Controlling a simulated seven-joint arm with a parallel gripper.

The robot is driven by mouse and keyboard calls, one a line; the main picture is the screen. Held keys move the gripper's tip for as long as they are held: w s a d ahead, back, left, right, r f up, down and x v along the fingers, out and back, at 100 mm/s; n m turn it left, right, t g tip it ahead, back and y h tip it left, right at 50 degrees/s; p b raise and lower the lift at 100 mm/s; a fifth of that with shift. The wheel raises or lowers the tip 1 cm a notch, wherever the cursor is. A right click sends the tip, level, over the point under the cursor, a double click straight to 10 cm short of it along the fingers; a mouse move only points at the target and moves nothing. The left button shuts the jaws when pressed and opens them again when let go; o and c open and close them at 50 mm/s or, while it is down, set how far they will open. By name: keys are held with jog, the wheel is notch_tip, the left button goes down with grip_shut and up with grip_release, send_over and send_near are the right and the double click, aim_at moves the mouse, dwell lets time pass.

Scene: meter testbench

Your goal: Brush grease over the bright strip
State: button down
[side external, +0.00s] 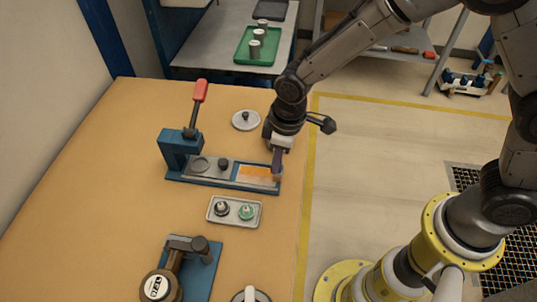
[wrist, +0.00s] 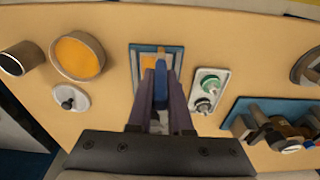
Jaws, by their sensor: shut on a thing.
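The blue bench fixture (side external: 226,184) with a red-handled lever (side external: 200,91) stands on the tan table. Its right part holds the strip (side external: 254,174), which shows an orange face with a pale border. The strip also shows in the wrist view (wrist: 147,62), partly hidden by my fingers. My gripper (side external: 277,160) is over the fixture's right end, pointing down. It is shut on a blue-handled brush (wrist: 160,92), seen between the fingers in the wrist view. The brush tip is low at the strip's right end; I cannot tell whether it touches.
A round dish with orange contents (wrist: 79,56), a dark cup (wrist: 22,58) and a knobbed lid (side external: 245,120) are beside the fixture. A small tray (side external: 234,222) holds two round parts. A blue-based device (side external: 190,270) stands at the front.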

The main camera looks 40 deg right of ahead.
jog(key=shift+w+a, duration=3.45)
jog(key=shift+a, duration=0.1)
jog(key=shift+w+a+r, duration=0.15)
jog(key=shift+w+a, duration=0.05)
notch_tip(320, 180, up, 8)
